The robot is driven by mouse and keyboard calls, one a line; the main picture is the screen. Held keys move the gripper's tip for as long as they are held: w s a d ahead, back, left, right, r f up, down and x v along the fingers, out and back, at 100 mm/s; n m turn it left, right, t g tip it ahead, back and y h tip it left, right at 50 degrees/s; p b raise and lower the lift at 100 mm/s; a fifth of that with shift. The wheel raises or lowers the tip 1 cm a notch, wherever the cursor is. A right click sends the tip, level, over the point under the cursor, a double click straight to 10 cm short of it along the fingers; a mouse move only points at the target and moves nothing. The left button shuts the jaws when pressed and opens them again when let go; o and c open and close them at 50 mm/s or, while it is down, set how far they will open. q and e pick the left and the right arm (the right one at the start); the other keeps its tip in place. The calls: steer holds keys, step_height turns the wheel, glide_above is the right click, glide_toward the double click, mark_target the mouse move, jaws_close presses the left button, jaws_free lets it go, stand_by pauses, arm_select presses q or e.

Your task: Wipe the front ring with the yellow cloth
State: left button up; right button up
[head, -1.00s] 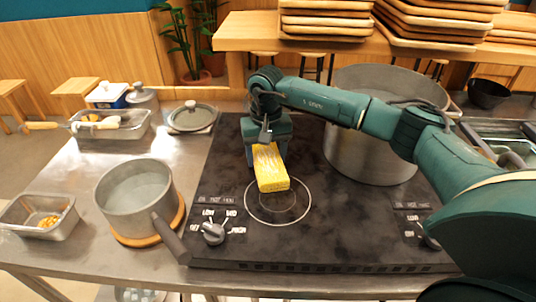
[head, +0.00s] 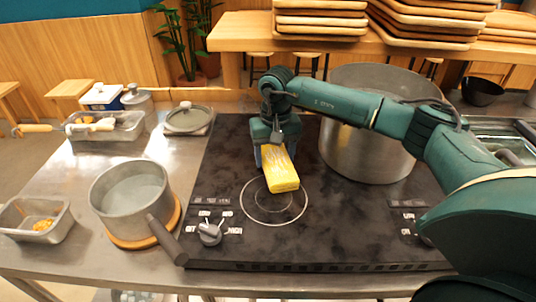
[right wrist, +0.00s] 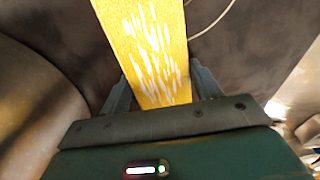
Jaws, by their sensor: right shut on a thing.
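The yellow cloth (head: 281,172) is a folded block with pale streaks. My right gripper (head: 270,150) is shut on its far end, and its near end reaches over the far part of the front ring. The cloth also fills the middle of the right wrist view (right wrist: 148,50), between the two fingers (right wrist: 152,85). The front ring (head: 274,222) is a thin pale circle on the black cooktop (head: 350,225). Whether the cloth touches the cooktop I cannot tell. My left gripper is not in view.
A large steel pot (head: 365,155) stands right of the cloth. A grey saucepan (head: 130,195) sits on a wooden trivet left of the cooktop, its handle reaching the cooktop's edge. A knob (head: 209,234) is front left of the ring. The cooktop's front middle is clear.

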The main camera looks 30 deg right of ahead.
steer(key=shift+s+d+f, duration=0.1)
steer(key=shift+s+d, duration=0.2)
steer(key=shift+d, duration=0.15)
steer(key=shift+w+a, duration=0.1)
steer(key=shift+a, duration=0.05)
steer(key=shift+w+a+b, duration=0.25)
steer(key=shift+w+a, duration=0.25)
steer(key=shift+a, duration=0.35)
steer(key=shift+w+a+b, duration=0.25)
steer(key=shift+w+a, duration=0.2)
steer(key=shift+a, duration=0.35)
steer(key=shift+d, duration=0.1)
steer(key=shift+s+d, duration=0.55)
steer(key=shift+d, duration=0.3)
steer(key=shift+s+d, duration=0.5)
steer(key=shift+d, duration=0.35)
